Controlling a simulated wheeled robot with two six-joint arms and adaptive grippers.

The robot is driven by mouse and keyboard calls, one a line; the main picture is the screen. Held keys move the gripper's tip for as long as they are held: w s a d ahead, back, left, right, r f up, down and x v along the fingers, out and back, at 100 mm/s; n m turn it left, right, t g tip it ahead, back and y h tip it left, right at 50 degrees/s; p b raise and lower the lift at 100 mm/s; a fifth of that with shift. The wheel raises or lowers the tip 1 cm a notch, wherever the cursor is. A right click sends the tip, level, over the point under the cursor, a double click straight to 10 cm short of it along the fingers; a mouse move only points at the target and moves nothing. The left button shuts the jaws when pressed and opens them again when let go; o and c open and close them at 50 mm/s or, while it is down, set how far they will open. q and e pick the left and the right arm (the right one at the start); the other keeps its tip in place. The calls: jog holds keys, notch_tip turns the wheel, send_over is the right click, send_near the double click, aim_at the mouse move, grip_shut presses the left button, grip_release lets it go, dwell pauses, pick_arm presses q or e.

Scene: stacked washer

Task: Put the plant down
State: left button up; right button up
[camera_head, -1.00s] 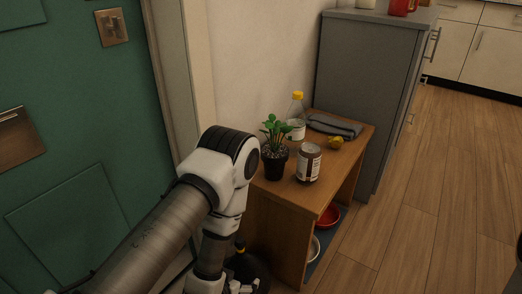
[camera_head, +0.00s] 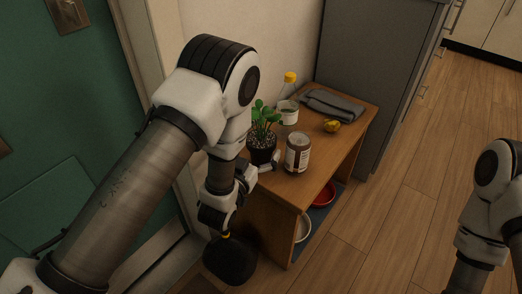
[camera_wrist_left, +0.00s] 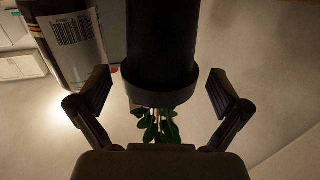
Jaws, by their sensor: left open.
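The plant (camera_head: 265,115) has green leaves and a dark pot, and stands upright on the wooden table (camera_head: 335,150) near its left edge. It also shows upside down in the left wrist view, where its black pot (camera_wrist_left: 160,45) is between the fingers. My left gripper (camera_head: 266,163) is open at the pot, with a gap on both sides in the wrist view. My left arm covers part of the pot's left side in the head view. The right arm shows at the right edge; its gripper is out of the picture.
A labelled jar (camera_head: 298,153) stands close to the right of the plant. A bottle with a yellow cap (camera_head: 288,105), a yellow item (camera_head: 331,126) and a folded grey cloth (camera_head: 333,104) are farther back. A dark round object (camera_head: 230,260) is below left of the table.

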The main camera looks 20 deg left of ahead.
aim_at(262, 141)
pick_arm(q)
jog(key=w, duration=0.3)
jog(key=shift+d+f, duration=0.1)
jog(key=shift+d, duration=0.05)
jog(key=c, duration=1.3)
pick_arm(e)
jog(key=shift+f, duration=0.6)
